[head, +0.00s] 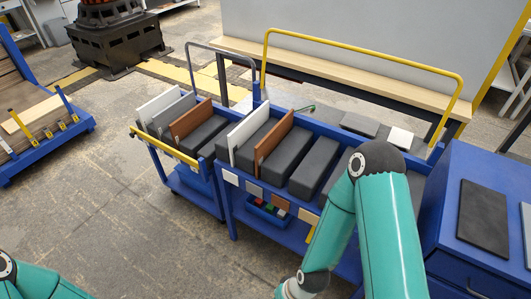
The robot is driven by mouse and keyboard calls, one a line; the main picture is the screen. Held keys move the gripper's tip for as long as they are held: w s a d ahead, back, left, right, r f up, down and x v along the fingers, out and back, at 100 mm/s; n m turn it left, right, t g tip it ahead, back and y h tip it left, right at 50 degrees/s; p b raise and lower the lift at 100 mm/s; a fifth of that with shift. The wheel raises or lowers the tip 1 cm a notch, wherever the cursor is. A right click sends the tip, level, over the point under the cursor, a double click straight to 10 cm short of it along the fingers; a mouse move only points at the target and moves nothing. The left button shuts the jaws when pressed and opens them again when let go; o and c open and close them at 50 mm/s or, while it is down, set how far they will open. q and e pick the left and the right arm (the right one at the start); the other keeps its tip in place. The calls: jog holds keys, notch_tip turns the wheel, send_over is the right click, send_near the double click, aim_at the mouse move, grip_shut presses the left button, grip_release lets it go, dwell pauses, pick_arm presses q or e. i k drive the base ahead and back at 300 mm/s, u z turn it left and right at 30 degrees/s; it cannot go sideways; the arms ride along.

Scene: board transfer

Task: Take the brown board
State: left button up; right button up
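Two brown boards are in view. One brown board (193,119) stands on edge in the left blue cart (190,160), between dark grey blocks. Another brown board (273,137) stands on edge in the larger blue cart (233,208) to its right, also between dark grey blocks. Both boards are upright and apart from my arms. My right arm folds down in front of the larger cart and hides part of its right side. Its gripper is below the picture edge. Only a piece of my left arm shows at the bottom left corner, and its gripper is out of view.
White boards (160,104) (249,127) stand in both carts. A yellow handle rail (360,50) rises behind the larger cart. A blue cabinet with a dark plate (483,217) is at the right. A blue pallet (50,135) is at the left. The floor at lower left is clear.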

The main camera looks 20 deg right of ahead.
aim_at(263, 150)
jog(key=z, duration=0.2)
jog(key=i, duration=0.9)
jog(key=u, duration=0.1)
